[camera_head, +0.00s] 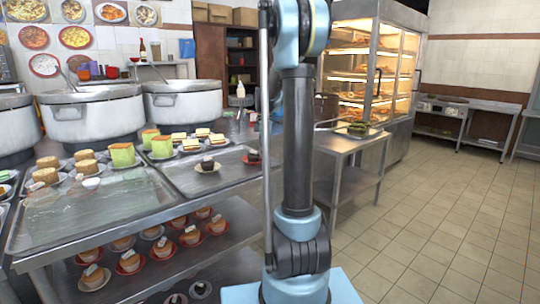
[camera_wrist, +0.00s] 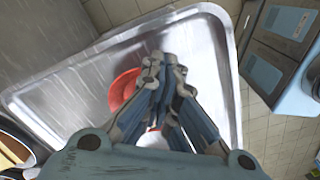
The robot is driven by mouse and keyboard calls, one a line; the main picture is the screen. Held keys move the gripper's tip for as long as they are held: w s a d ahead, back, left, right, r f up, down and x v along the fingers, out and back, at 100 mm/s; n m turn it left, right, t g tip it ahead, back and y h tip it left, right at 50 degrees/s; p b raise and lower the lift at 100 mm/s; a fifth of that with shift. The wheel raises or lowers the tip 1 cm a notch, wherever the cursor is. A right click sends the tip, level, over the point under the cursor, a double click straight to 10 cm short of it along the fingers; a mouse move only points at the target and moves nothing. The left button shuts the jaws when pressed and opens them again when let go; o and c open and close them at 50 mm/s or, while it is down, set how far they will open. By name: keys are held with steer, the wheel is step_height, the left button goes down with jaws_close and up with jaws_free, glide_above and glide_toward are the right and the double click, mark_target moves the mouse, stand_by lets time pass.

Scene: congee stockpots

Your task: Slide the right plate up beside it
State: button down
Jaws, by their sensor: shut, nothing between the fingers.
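In the head view, a pale plate (camera_head: 208,170) with a small dark-and-white cake sits on the right metal tray (camera_head: 178,176). To its right, near the tray's right edge, a red plate (camera_head: 252,162) holds a dark cake. In the wrist view, a red plate (camera_wrist: 121,88) lies on the tray (camera_wrist: 60,107), partly hidden behind my gripper (camera_wrist: 166,62). A pale round plate (camera_wrist: 152,140) shows below, mostly covered by the fingers. My gripper is shut and empty, over the tray next to the red plate. I cannot tell whether it touches the plate. The head view does not show its fingertips.
Several cakes on plates line the back of the trays. Large steel pots (camera_head: 187,104) stand behind them. A lower shelf (camera_head: 150,272) holds several plated cakes. A side table (camera_head: 352,141) and lit food cabinet (camera_head: 365,70) stand at right. The tiled floor (camera_head: 440,220) is clear.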

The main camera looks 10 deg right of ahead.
steer(key=a, duration=0.6)
steer(key=w+a, duration=0.1)
steer(key=a, duration=0.2)
steer(key=shift+a, duration=0.35)
